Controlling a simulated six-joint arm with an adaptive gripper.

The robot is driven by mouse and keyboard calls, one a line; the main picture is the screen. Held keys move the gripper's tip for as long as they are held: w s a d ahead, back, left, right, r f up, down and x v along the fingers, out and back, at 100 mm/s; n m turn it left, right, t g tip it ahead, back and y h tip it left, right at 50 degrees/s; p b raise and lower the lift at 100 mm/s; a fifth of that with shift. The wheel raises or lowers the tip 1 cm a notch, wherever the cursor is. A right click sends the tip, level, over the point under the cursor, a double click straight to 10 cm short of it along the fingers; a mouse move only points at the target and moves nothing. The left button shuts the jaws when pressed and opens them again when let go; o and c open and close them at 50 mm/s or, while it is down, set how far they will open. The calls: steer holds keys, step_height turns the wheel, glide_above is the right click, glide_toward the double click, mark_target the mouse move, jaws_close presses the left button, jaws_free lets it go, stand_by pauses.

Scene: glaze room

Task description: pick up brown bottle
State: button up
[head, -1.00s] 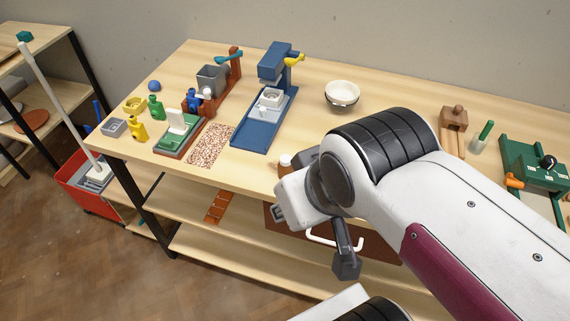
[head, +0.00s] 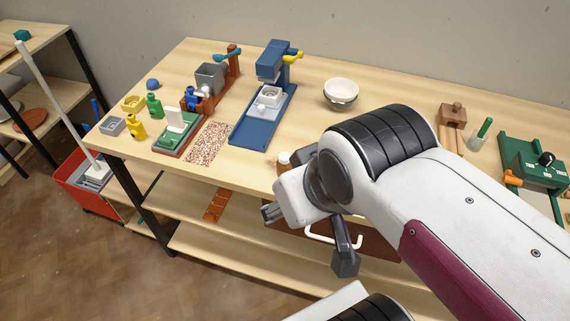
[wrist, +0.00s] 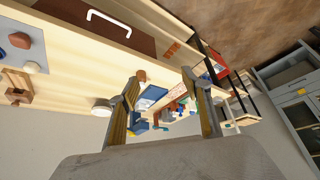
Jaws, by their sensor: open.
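In the wrist view a small brown shape (wrist: 141,75), which looks like the bottle, shows beside the left fingertip.
A blue press (head: 266,115) and a speckled mat (head: 209,143) are left of the bottle. A white bowl (head: 341,94) stands farther back. A drawer with a white handle (head: 333,238) is under the bench top. The bench between press and bowl is clear.

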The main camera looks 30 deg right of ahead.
mark_target(269, 188)
steer(key=shift+w, duration=0.1)
